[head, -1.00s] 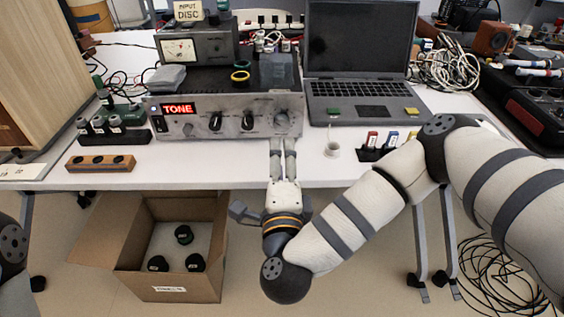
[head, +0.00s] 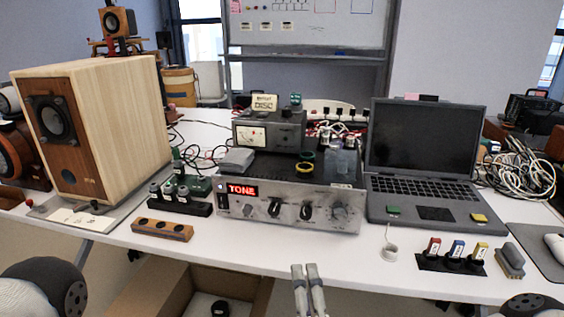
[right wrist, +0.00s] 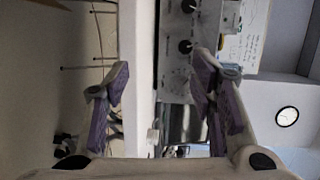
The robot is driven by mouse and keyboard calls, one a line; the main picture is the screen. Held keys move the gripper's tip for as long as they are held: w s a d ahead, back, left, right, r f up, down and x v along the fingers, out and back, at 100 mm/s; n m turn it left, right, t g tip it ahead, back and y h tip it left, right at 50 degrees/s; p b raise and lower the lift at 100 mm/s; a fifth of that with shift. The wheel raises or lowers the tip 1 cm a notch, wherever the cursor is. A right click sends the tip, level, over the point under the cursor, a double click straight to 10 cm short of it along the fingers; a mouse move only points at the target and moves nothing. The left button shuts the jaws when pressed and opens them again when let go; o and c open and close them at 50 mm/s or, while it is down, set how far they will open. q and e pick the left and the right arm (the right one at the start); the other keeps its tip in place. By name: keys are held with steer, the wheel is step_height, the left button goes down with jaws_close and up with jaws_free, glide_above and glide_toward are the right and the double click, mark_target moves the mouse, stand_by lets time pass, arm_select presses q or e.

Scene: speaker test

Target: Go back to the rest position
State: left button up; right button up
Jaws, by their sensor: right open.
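My right gripper (head: 308,272) shows at the bottom middle of the head view, in front of the table's front edge and below the amplifier (head: 290,206) with the lit TONE display. In the right wrist view the right gripper (right wrist: 160,82) has its two purple-padded fingers spread apart, with nothing between them. The amplifier's front with its dark knobs (right wrist: 186,46) shows beyond the fingers, apart from them. Of my left arm only a rounded link shows at the lower left of the head view. The left gripper is out of view.
A white table (head: 400,265) holds a wooden speaker (head: 120,140), a laptop (head: 425,150), a knob block (head: 162,229) and colored plugs (head: 455,252). An open cardboard box (head: 150,292) stands below. A mouse (head: 555,244) lies at the right.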

steer(key=s+a+f+n+g+y+p, duration=0.1)
steer(key=s+a+f+n+g+y, duration=0.4)
steer(key=s, duration=0.5)
steer(key=s+a+f+n+g+y+p, duration=0.1)
steer(key=s+a+f+n+g+y, duration=0.15)
steer(key=s+f+n+g, duration=0.4)
steer(key=s+d+f+n+g+h, duration=0.4)
steer(key=s+d, duration=0.5)
steer(key=s, duration=0.5)
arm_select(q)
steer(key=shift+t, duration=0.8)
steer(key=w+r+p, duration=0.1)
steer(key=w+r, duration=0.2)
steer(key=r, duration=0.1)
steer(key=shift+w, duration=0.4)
arm_select(e)
steer(key=s+d+n+g+h, duration=0.1)
steer(key=s+d+g, duration=0.1)
steer(key=s+d, duration=0.2)
steer(key=s+d+n+g+h, duration=0.1)
steer(key=s+d+h, duration=0.1)
steer(key=d, duration=0.7)
steer(key=shift+s+d+g, duration=0.35)
steer(key=shift+s, duration=0.55)
